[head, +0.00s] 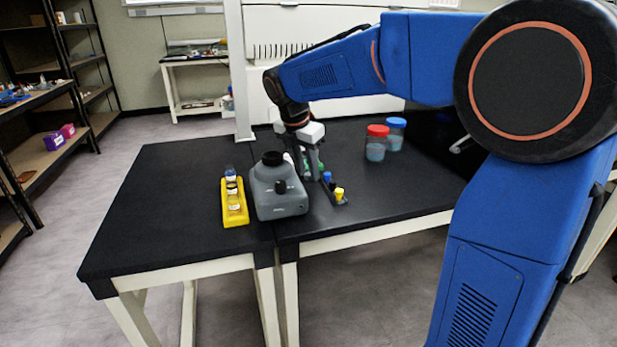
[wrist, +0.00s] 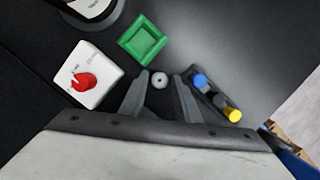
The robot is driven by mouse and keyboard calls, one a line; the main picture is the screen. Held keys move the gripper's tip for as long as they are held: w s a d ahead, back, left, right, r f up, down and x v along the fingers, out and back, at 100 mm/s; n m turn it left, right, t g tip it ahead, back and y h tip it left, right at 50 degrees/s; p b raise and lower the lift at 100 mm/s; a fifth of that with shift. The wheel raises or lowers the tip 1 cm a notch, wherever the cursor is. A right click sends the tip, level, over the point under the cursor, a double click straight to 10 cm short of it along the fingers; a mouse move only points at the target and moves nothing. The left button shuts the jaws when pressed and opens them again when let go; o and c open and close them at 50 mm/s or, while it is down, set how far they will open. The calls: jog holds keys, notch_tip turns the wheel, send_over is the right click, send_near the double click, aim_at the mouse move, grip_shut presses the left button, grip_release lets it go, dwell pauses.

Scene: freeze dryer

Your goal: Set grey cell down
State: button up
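My gripper (wrist: 161,82) points down close above the right black bench; it also shows in the head view (head: 311,172). A small grey round cell (wrist: 160,79) with a dark centre is between its two fingertips in the wrist view. Whether the fingers touch it is unclear, as is whether it rests on the bench. A small dark rack (wrist: 219,100) lies just right of the fingers, with a blue-topped cell (wrist: 200,80) at one end and a yellow-topped cell (wrist: 234,115) at the other. It also shows in the head view (head: 341,201).
A green square tray (wrist: 142,41) and a white box with a red knob (wrist: 94,76) are near the gripper. A grey device (head: 280,199) and a yellow holder (head: 235,215) stand left of it. Red-lidded (head: 376,148) and blue-lidded (head: 395,138) jars stand behind. The left bench is mostly clear.

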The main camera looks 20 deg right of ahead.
grip_shut()
